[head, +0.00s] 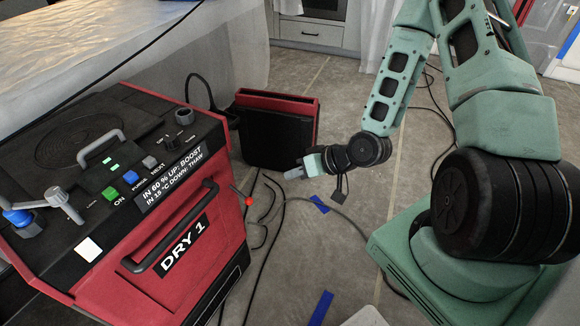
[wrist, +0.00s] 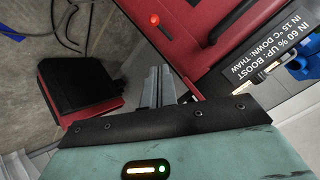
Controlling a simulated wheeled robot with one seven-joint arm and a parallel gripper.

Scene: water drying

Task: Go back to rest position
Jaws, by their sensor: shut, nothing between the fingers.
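My gripper (head: 294,174) is at the end of my green arm, in the middle of the head view, and points left toward the red drying machine. It is shut, with nothing between the fingers. In the wrist view the grey fingers (wrist: 157,85) lie together in front of the dark wrist plate. The gripper hangs in the air above the grey floor, apart from the red machine.
The red machine (head: 205,270) marked DRY 1, with buttons, knobs and handles on top, fills the left. A black and red box (head: 277,138) stands behind my gripper. Cables (head: 262,215) and blue tape pieces (head: 319,204) lie on the floor. Plastic sheeting (head: 215,45) covers something behind.

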